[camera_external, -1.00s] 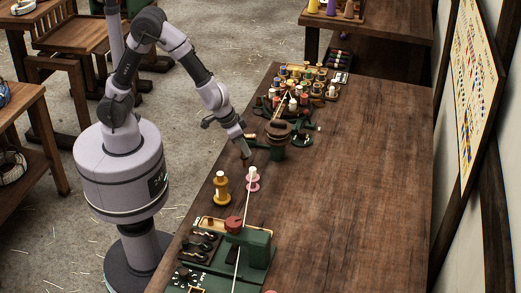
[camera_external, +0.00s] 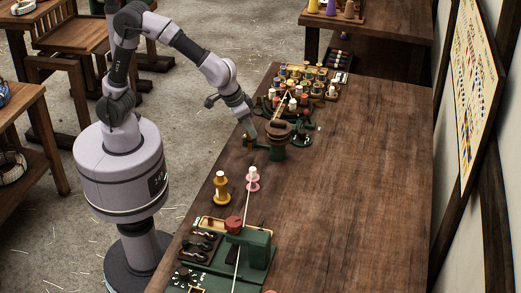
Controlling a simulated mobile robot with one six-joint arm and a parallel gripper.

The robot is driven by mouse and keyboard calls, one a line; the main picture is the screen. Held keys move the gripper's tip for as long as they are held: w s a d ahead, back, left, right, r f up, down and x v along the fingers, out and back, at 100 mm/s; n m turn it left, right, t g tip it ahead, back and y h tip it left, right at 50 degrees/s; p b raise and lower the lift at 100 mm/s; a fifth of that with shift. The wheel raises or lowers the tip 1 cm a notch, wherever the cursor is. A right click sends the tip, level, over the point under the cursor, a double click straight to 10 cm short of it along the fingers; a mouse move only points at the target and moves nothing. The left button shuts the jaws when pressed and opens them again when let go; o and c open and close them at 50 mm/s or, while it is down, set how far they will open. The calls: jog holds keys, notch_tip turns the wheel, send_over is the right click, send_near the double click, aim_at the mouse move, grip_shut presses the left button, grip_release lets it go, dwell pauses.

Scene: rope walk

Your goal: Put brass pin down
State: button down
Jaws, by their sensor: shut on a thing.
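My gripper (camera_external: 251,137) is at the end of the arm, over the left edge of the long wooden table (camera_external: 345,190). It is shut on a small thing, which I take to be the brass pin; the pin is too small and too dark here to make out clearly. The gripper is just left of a green stand with a round brown top (camera_external: 279,130). I cannot tell whether the pin touches the table or the stand.
A yellow spool (camera_external: 221,187) and a pink-based spool (camera_external: 253,180) stand nearer on the table. A green machine with a red knob (camera_external: 234,223) is at the front. Several coloured bobbins (camera_external: 305,85) crowd the far end. The table's right side is clear.

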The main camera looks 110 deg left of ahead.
jog(key=w+d+f+n+p, duration=0.1)
jog(key=w+d+n+p, duration=0.1)
jog(key=w+d, duration=0.9)
jog(key=shift+y, duration=0.3)
notch_tip(320, 180, down, 15)
jog(key=b, duration=0.3)
jog(key=shift+w+r, duration=0.1)
jog(key=shift+f+b, duration=0.2)
jog(key=shift+b, duration=0.15)
jog(key=c, duration=1.2)
grip_release()
